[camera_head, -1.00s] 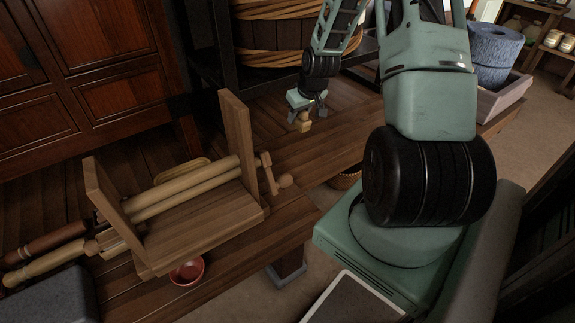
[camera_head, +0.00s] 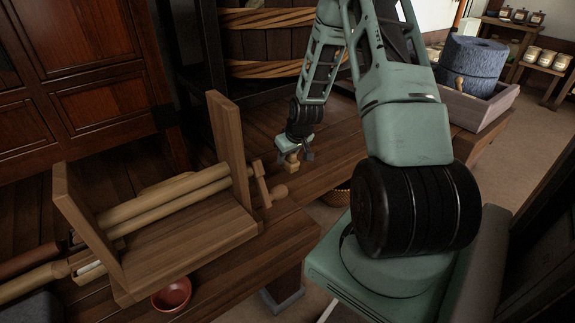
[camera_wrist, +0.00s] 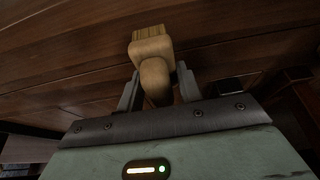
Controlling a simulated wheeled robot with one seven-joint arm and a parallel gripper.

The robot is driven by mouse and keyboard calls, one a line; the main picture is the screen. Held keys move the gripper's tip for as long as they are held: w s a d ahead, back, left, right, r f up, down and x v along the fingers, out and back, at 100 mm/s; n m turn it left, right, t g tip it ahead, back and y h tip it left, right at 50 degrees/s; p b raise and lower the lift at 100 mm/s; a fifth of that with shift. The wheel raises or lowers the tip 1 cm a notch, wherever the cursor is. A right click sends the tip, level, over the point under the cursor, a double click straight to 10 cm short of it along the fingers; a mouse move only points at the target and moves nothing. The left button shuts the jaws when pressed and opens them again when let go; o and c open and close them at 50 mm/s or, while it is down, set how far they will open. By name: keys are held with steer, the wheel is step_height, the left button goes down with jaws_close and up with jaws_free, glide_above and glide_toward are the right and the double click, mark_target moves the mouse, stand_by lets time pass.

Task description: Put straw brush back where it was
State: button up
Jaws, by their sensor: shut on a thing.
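My gripper (camera_head: 293,157) is shut on the straw brush (camera_head: 292,160) above the wooden table, to the right of the roller press. In the wrist view the brush (camera_wrist: 153,50) shows a pale wooden handle between the two fingers (camera_wrist: 158,92) and a block of straw bristles pointing away from the palm. The dark brown tabletop (camera_wrist: 60,75) lies behind it. I cannot tell from these views whether the bristles touch the table.
A wooden two-roller press (camera_head: 165,215) stands on the table at left, with a red bowl (camera_head: 172,294) in front of it. A hooped wooden tub (camera_head: 262,45) stands behind. A blue-grey quern (camera_head: 470,66) sits in a wooden tray (camera_head: 487,106) at right. Bare table lies around my gripper.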

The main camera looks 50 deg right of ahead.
steer(key=shift+f, duration=1.15)
steer(key=shift+f+b, duration=0.15)
steer(key=shift+b, duration=0.15)
steer(key=o, duration=1)
steer(key=shift+s+r, duration=0.1)
steer(key=shift+r, duration=0.35)
steer(key=p+v, duration=0.4)
steer(key=v, duration=0.7)
steer(key=shift+s+r, duration=0.1)
steer(key=shift+r, duration=0.1)
